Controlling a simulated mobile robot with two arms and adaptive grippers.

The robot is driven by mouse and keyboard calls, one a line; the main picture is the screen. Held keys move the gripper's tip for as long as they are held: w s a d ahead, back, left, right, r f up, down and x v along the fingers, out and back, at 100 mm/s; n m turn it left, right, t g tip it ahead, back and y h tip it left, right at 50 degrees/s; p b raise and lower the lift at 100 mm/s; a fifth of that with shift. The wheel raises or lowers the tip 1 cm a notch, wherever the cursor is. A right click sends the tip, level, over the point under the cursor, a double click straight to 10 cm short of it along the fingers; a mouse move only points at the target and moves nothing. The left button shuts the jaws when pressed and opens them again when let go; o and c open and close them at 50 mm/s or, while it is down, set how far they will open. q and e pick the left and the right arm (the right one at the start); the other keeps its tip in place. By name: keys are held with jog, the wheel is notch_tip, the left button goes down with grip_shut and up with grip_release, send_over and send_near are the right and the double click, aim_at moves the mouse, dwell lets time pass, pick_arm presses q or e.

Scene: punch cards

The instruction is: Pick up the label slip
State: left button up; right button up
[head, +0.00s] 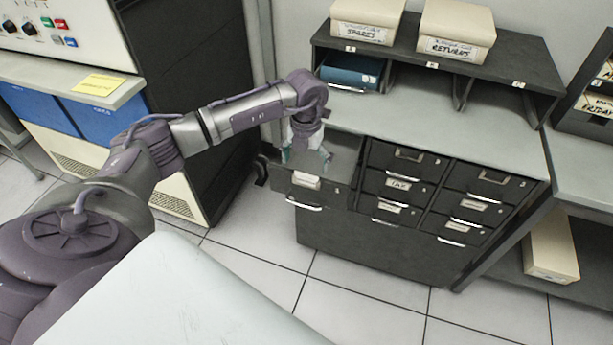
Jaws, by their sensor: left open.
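My left gripper (307,160) is open. It points down over the pulled-out top-left drawer (337,197) of the dark cabinet. A small whitish slip (306,180) shows at the drawer's front edge, just below the fingers. It looks like the label slip, but it is too small to be sure, and I cannot tell whether the fingers touch it. The wrist and fingers hide part of the drawer's inside. My right gripper is not in view.
The cabinet's other drawers (397,184) are shut. A shelf above holds a blue binder (352,72) and two boxes, marked SPARES (366,18) and RETURNS (455,28). A yellow note (98,84) lies on the left console's ledge. The floor in front of the cabinet is clear.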

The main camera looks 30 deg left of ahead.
aim_at(306, 174)
pick_arm(q)
jog(key=shift+f+p, duration=0.4)
jog(key=shift+f, duration=1.4)
jog(key=c, duration=0.8)
